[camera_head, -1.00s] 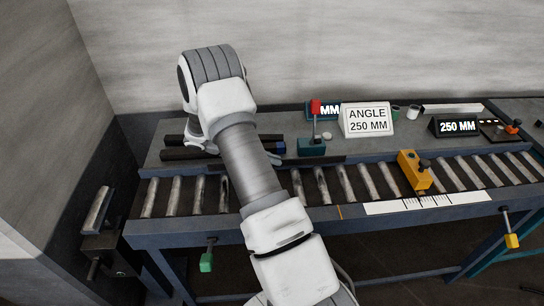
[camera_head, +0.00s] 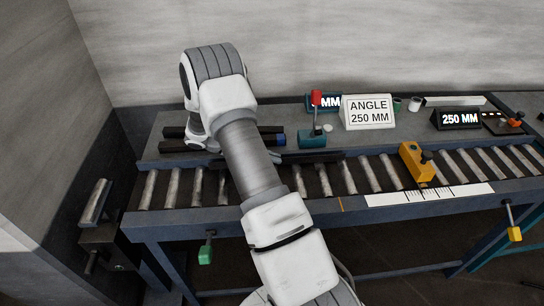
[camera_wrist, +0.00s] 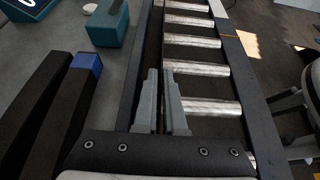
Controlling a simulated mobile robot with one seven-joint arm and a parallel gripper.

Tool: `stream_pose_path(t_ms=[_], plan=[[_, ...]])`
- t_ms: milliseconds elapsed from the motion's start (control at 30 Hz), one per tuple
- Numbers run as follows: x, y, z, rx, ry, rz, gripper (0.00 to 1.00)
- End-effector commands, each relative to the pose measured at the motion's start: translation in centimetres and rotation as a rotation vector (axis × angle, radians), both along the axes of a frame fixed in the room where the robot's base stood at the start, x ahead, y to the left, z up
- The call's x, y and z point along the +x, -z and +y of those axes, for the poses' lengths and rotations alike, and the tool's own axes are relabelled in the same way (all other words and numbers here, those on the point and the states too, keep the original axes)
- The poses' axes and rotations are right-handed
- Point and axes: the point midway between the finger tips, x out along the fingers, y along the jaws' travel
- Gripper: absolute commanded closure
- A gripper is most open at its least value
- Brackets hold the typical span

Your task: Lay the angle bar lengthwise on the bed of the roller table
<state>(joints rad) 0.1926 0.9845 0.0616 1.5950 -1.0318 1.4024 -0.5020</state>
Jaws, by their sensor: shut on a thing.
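My gripper (camera_wrist: 164,76) is shut on a dark, thin bar, the angle bar (camera_wrist: 157,50), which shows as a narrow strip between the fingers in the wrist view. The bar runs lengthwise, roughly parallel to the roller table (camera_wrist: 251,75), beside its back rail and the roller ends. I cannot tell whether it touches the bed. The roller table (camera_head: 400,200) lies across the picture, with bare metal rollers.
Dark bars (camera_head: 172,132) lie on the grey shelf behind the table, one with a blue end (camera_wrist: 88,62). A teal block with a red-knobbed lever (camera_head: 313,139) stands beside them. A yellow stop (camera_head: 414,163) sits across the rollers at right. An "ANGLE 250 MM" sign (camera_head: 368,112) stands behind.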

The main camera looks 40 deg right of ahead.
Motion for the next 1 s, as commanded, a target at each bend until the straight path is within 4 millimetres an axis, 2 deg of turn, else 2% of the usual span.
stream_pose_path(t_ms=[367, 400, 567, 867, 1000], plan=[[0.0, 0.7, 0.0, -0.003, 0.001, 0.0, 1.0], [0.0, 0.6, 0.0, -0.003, 0.0, -0.001, 0.85], [0.0, 0.6, 0.0, -0.001, 0.0, 0.0, 0.58], [0.0, 0.7, 0.1, 0.001, 0.0, 0.0, 0.58], [0.7, 0.2, 1.0, 0.001, -0.004, -0.003, 0.58]])
